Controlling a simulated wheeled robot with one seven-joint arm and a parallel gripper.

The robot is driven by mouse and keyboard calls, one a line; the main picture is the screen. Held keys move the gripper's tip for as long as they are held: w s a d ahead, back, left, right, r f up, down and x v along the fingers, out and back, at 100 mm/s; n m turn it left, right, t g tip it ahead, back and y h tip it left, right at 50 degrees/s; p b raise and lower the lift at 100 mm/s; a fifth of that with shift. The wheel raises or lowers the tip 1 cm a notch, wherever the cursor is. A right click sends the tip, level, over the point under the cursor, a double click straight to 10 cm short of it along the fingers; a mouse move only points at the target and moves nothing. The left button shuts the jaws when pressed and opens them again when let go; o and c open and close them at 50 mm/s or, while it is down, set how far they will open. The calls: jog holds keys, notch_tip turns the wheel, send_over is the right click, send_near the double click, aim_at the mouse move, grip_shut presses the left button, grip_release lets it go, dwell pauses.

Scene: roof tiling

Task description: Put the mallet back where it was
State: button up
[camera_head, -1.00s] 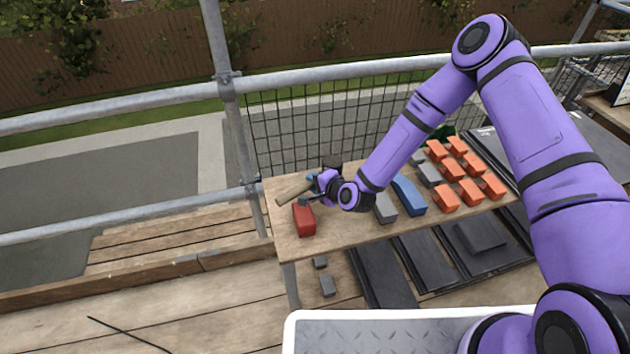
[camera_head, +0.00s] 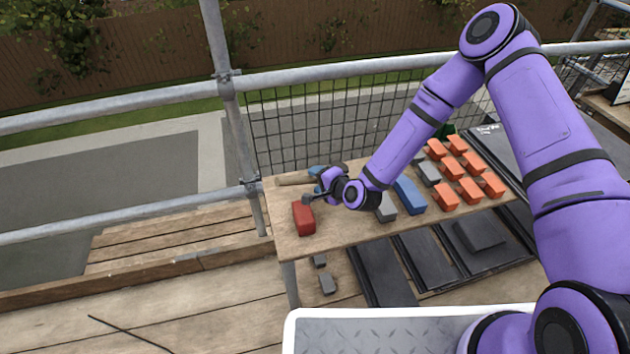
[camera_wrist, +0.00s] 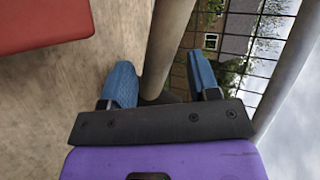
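The mallet's tan wooden handle (camera_head: 294,179) lies near the far left edge of the bench, running left from my gripper. Its head is hidden or not distinguishable behind my gripper. In the wrist view the handle (camera_wrist: 168,45) passes between my two blue fingers, close beside the left one, with a gap to the right one. My gripper (camera_head: 317,179) is open around the handle; its fingers also show spread in the wrist view (camera_wrist: 162,82).
A red block (camera_head: 303,218) stands on the bench (camera_head: 340,229) in front of my gripper. Grey blocks, a blue piece (camera_head: 408,194) and several orange blocks (camera_head: 470,190) lie to the right. A mesh guardrail (camera_head: 300,130) runs behind the bench.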

jog(key=v, duration=1)
jog(key=d+r+n+g+h, duration=0.1)
jog(key=d+r+n+h, duration=0.15)
jog(key=d+r, duration=0.45)
jog(key=d+r+n+g+h, duration=0.1)
jog(key=d+r+n+h, duration=0.2)
jog(key=r, duration=0.7)
jog(key=d+r+n+g+h, duration=0.1)
jog(key=d+r+n, duration=0.2)
jog(key=d+r, duration=0.45)
jog(key=s+d+r+h, duration=0.1)
jog(key=s+d+r, duration=0.2)
jog(key=s+r, duration=0.6)
jog(key=s+d+r+n+g+h, duration=0.1)
jog(key=s+d+r, duration=0.2)
jog(key=s+r, duration=0.7)
jog(key=s, duration=0.6)
jog(key=shift+d, duration=0.25)
jog(key=shift+w+r+n, duration=0.1)
jog(key=shift+r+n, duration=0.05)
jog(key=shift+n, duration=0.1)
